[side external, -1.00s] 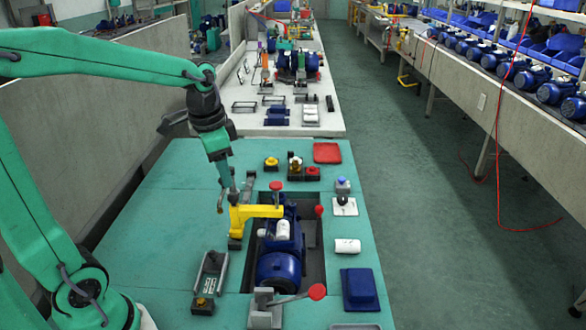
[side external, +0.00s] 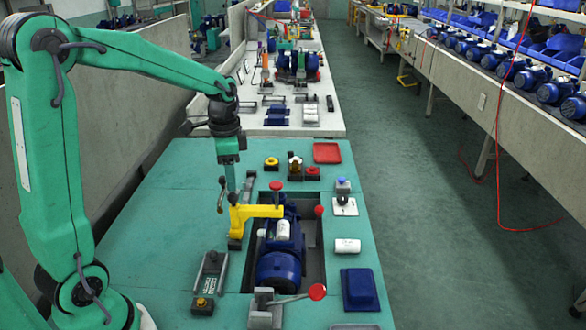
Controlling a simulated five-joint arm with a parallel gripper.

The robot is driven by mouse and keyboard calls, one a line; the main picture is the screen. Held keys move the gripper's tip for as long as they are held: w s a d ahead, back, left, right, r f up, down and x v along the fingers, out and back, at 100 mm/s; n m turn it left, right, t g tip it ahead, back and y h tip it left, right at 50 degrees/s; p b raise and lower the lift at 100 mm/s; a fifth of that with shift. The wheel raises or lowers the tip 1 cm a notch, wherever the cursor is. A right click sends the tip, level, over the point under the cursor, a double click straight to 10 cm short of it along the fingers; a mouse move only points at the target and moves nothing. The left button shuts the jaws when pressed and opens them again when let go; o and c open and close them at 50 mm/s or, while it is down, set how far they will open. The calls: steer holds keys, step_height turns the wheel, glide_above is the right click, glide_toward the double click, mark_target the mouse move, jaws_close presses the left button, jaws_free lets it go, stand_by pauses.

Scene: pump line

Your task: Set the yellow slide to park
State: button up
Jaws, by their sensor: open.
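The slide unit (side external: 210,272) is a grey rail with a dark channel, lying on the green bench at the left of the pit. Its small yellow-topped block (side external: 202,303) sits at the near end of the rail. White marks on the rail are too small to read. My gripper (side external: 235,198) is open and points down, well beyond the rail's far end. Its fingers show close to the left end of a yellow clamp arm (side external: 257,211). I cannot tell whether they touch it. Nothing shows between the fingers.
A blue motor (side external: 279,268) lies in the pit beside the rail. A red-handled lever (side external: 316,292) stands at the near edge. A yellow button (side external: 271,163), red knobs and a red tray (side external: 327,152) are at the back. The bench left of the rail is clear.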

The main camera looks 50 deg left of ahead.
mark_target(233, 193)
steer(key=shift+f, duration=3.35)
jaws_close()
